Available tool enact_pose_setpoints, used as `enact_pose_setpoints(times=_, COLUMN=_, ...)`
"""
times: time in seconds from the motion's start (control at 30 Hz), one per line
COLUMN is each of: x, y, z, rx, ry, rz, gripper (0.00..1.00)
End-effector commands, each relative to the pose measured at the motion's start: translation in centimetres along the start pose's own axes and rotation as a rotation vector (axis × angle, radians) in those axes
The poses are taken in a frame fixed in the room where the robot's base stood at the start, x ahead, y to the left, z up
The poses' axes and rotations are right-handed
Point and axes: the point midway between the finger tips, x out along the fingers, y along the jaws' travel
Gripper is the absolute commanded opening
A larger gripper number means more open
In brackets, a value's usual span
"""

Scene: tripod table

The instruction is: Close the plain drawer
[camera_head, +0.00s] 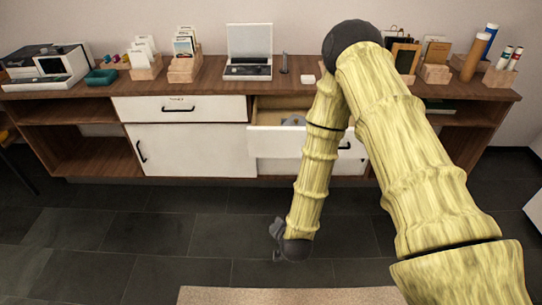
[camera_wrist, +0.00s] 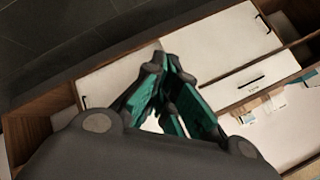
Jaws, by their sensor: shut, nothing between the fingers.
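The open drawer (camera_head: 275,142) is pulled out of the cabinet right of centre. The visible part of its white front bears no label; my arm hides its right part. A grey rounded thing (camera_head: 293,120) lies inside it. The left drawer (camera_head: 150,109) is closed and has a dark handle and a small label too small to read; it also shows upside down in the wrist view (camera_wrist: 225,92). My gripper (camera_head: 278,228) is shut and empty, low in front of the cabinet and below the open drawer's front, apart from it. Its dark and teal fingers (camera_wrist: 165,62) show in the wrist view.
The wooden cabinet top (camera_head: 210,80) carries a laptop-like device (camera_head: 248,68), a teal tray (camera_head: 100,77) and several card holders. White doors with dark handles, such as the left door (camera_head: 190,152), lie below the drawers. The tiled floor (camera_head: 150,225) in front is clear, with a beige rug (camera_head: 230,295) nearer.

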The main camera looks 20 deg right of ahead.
Motion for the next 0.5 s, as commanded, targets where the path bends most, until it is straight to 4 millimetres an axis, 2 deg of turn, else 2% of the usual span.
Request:
enact_pose_setpoints(times=0.03, x=2.2, y=-0.5, z=-0.4, rx=0.057, ry=0.047, rz=-0.038, gripper=0.00)
enact_pose_setpoints(times=0.2, x=5.8, y=-4.3, z=-4.1, rx=0.263, ry=0.199, rz=-0.176, gripper=0.00)
enact_pose_setpoints(times=0.33, x=7.8, y=-7.0, z=-7.1, rx=0.422, ry=0.304, rz=-0.293, gripper=0.00)
enact_pose_setpoints(times=0.5, x=9.0, y=-9.8, z=-10.9, rx=0.607, ry=0.419, rz=-0.442, gripper=0.00)
